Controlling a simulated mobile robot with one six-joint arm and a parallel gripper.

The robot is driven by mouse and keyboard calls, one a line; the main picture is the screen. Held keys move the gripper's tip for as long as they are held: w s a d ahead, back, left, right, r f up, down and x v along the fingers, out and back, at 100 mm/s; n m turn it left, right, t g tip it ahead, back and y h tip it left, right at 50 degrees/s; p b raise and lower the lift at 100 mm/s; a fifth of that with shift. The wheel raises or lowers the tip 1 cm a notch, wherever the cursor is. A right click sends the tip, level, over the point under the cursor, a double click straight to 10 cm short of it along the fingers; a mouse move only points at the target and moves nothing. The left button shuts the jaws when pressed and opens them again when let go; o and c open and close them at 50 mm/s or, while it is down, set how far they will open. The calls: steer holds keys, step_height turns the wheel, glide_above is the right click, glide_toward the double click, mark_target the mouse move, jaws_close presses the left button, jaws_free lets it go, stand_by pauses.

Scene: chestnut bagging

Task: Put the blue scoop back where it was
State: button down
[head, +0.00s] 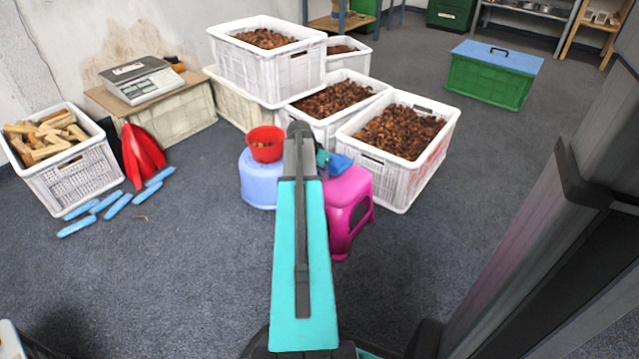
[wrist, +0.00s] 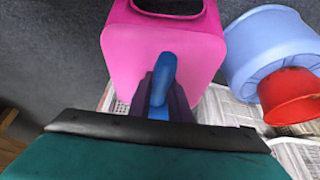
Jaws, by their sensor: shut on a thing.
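The blue scoop (head: 340,163) shows at the far end of my arm, over the pink stool (head: 347,190). Part of it is hidden by the arm. In the wrist view my gripper (wrist: 161,97) is shut on the blue scoop's handle (wrist: 162,70), with a dark finger on each side. The handle lies over the pink stool's top (wrist: 122,58). I cannot tell whether the scoop touches the stool. The scoop's bowl is hidden in the wrist view.
A light blue stool (head: 256,188) with a red bowl (head: 267,152) stands left of the pink stool. White crates of chestnuts (head: 383,168) stand close behind. A wood-filled crate (head: 75,172) and blue bundles (head: 118,204) lie left.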

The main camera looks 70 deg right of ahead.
steer(key=shift+f+b, duration=0.8)
steer(key=shift+f, duration=0.95)
steer(key=c, duration=1.6)
jaws_free()
steer(key=shift+f, duration=0.1)
steer(key=shift+c, duration=0.2)
steer(key=p+v, duration=0.4)
steer(key=v, duration=0.8)
steer(key=shift+p, duration=0.3)
steer(key=shift+a, duration=0.1)
